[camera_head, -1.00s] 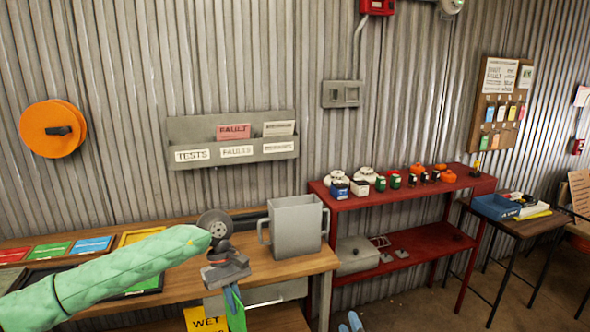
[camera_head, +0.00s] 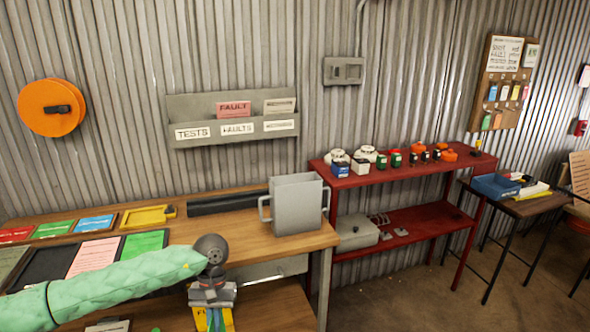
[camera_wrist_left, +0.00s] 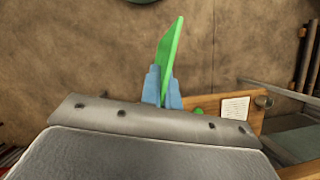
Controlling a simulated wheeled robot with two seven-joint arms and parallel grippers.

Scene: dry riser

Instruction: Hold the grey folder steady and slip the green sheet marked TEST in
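The grey folder (camera_head: 297,205) stands upright on the wooden bench near its right end. It has an open top and a loop handle on each side. My left gripper (camera_head: 214,318) is in front of the bench's front edge, to the left of and nearer than the folder, apart from it. In the wrist view its blue fingers (camera_wrist_left: 165,88) are shut on a thin, bent green sheet (camera_wrist_left: 170,45), seen nearly edge-on. No marking on it can be read. In the head view the fingers and sheet are partly cut off by the bottom edge. My right gripper is not in view.
A dark tray (camera_head: 48,264) on the bench holds pink and green sheets. A yellow tray (camera_head: 148,216) and coloured cards lie behind it. A wall rack (camera_head: 230,117) hangs above. A red shelf (camera_head: 400,170) with small items stands to the right.

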